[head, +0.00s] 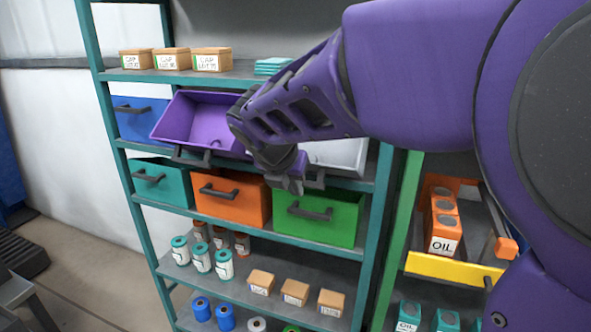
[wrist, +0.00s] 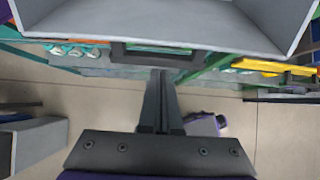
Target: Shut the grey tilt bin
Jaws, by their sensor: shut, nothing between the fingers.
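The grey tilt bin (head: 343,153) is on the upper bin row, right of the open purple bin, and my arm hides much of it. In the wrist view the grey bin (wrist: 190,20) fills the top and looks tilted open, with its dark handle (wrist: 160,52) at its front edge. My gripper (head: 290,184) is at the lower front of the grey bin. In the wrist view my gripper (wrist: 160,76) is shut and empty, its fingertips close to the handle. I cannot tell whether they touch it.
The purple bin (head: 195,120) stands tilted open at left. Blue (head: 140,118), teal (head: 160,182), orange (head: 230,200) and green (head: 318,217) bins surround it and sit below. A yellow-fronted shelf (head: 452,268) with oil boxes is at right. Open floor (head: 90,270) lies at the lower left.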

